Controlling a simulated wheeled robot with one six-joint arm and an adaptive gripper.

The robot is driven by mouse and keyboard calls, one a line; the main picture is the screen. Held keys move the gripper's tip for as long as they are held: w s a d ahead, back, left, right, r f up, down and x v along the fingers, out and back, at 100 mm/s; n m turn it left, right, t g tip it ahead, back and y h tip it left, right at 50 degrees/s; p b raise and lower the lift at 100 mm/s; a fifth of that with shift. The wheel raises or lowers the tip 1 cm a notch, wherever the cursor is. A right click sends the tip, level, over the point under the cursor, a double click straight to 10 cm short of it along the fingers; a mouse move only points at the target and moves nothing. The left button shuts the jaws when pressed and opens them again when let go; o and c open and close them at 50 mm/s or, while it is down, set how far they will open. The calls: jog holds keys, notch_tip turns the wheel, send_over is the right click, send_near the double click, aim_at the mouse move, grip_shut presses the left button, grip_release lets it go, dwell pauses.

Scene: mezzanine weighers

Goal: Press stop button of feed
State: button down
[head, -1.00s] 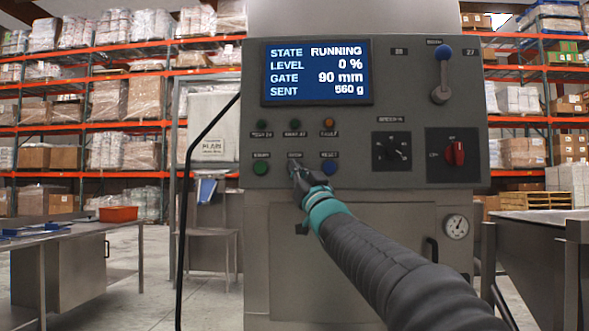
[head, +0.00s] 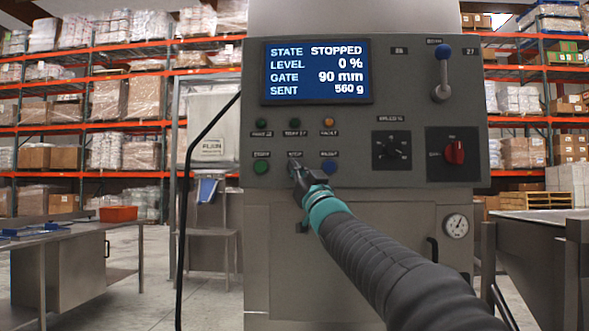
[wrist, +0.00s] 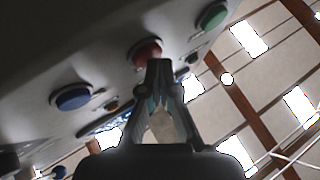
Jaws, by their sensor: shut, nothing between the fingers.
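The stop button is hidden behind my gripper in the head view, between the green button (head: 261,167) and the blue button (head: 329,166). In the wrist view it is the red button (wrist: 146,53), right at the fingertips, with the blue and green buttons on either side. My gripper (head: 294,165) is shut and empty, its tips at the panel; it also shows in the wrist view (wrist: 159,64). I cannot tell whether the tips still touch the button. The screen (head: 316,72) reads STOPPED, level 0 %, gate 90 mm, sent 560 g.
The grey control panel (head: 395,110) also bears indicator lamps, a black dial (head: 391,151), a red rotary switch (head: 454,152) and a blue-knobbed lever (head: 443,75). A steel table (head: 75,236) with an orange bin (head: 118,213) stands left. A black cable (head: 186,180) hangs left of the panel.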

jog(key=shift+s+b, duration=0.35)
jog(key=shift+s, duration=0.3)
jog(key=shift+s+a+b, duration=0.1)
jog(key=shift+s+b, duration=1.35)
jog(key=shift+s, duration=1.05)
